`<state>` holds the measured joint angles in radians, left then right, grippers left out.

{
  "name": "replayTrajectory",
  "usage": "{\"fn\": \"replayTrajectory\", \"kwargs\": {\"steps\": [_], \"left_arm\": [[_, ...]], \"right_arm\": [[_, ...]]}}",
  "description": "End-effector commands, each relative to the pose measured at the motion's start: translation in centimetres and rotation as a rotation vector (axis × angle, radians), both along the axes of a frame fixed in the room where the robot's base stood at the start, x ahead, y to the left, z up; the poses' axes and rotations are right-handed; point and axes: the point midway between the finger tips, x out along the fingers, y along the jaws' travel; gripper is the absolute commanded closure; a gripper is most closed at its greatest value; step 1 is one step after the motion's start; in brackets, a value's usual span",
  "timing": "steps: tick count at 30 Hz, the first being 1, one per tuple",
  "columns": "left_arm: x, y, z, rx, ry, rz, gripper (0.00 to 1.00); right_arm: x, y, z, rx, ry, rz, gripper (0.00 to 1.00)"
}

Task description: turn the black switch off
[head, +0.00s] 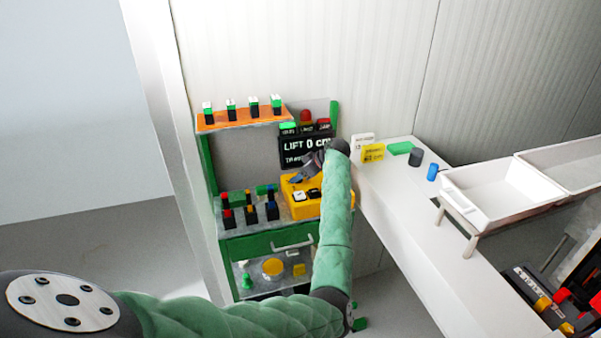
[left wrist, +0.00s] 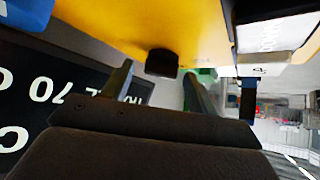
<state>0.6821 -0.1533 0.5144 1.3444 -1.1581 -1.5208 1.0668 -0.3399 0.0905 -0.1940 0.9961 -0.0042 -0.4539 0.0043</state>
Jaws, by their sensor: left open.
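A yellow control box (head: 303,210) stands on the green workstation, and its yellow face fills the top of the left wrist view (left wrist: 110,22). On it are a black switch (head: 313,193) and a white one (head: 299,196). My left gripper (head: 306,168) is at the box's back edge, partly hidden by my arm. In the left wrist view, its two fingers are apart and empty. A small black block (left wrist: 162,63), seemingly the black switch, shows between and just beyond the fingertips (left wrist: 157,74). Contact and the switch's position cannot be told. My right gripper is not in view.
A black display reading "LIFT 0 cm" (head: 305,146) stands close behind the gripper. Several coloured connectors (head: 250,207) stand left of the box. A white table (head: 400,190) with a tray (head: 505,190) is right.

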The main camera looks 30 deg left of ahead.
Motion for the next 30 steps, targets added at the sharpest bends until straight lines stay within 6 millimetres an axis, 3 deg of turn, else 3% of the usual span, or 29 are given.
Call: {"fn": "replayTrajectory", "kwargs": {"steps": [7, 14, 23, 30], "left_arm": [[0.01, 0.02, -0.08, -0.001, 0.000, 0.000, 0.42], [0.01, 0.01, -0.06, -0.001, 0.000, 0.000, 0.86], [-0.03, -0.02, -0.08, -0.002, -0.002, -0.028, 0.86], [-0.25, 0.03, -0.08, 0.000, -0.003, -0.153, 0.86]], "right_arm": [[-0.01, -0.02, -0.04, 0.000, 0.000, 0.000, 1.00], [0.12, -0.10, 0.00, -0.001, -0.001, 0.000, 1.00], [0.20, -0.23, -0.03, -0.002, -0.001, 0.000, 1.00], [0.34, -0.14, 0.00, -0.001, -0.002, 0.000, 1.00]]}}
